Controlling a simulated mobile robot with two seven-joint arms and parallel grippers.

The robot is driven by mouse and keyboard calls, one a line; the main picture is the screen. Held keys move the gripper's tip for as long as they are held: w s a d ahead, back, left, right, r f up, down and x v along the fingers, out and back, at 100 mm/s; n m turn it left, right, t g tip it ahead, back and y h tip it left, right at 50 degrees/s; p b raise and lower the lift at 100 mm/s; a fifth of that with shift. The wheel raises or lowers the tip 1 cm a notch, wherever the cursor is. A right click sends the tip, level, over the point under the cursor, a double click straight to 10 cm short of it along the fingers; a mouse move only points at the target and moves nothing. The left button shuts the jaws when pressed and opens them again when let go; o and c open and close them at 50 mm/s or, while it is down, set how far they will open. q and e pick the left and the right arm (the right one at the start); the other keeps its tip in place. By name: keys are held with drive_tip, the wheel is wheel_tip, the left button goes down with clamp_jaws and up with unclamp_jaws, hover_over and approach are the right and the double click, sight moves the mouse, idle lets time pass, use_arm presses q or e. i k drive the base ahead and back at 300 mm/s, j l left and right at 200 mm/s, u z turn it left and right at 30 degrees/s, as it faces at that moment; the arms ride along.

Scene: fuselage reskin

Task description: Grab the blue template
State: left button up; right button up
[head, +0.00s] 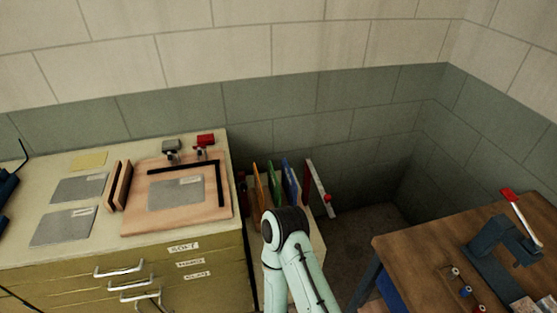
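The blue template (290,177) stands on edge in a rack beside the drawer cabinet, among other coloured templates. Its upper edge shows; its lower part is hidden behind one of my arms. That pale green arm comes up from the bottom middle and ends in view at a dark round joint, just in front of the rack. I cannot tell for certain which arm it is. Neither of my grippers can be seen, so I cannot see whether either touches the template.
An orange template (258,184), a green one (271,178) and a red-and-white piece (318,187) flank the blue template closely. The cabinet top (60,255) holds grey sheets and a wooden board (135,222). A wooden workbench (415,255) stands right; floor shows between.

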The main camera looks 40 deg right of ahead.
sight(290, 187)
drive_tip(key=z, duration=1.95)
drive_tip(key=i+l, duration=0.25)
drive_tip(key=i+l+u, duration=0.2)
drive_tip(key=u, duration=0.85)
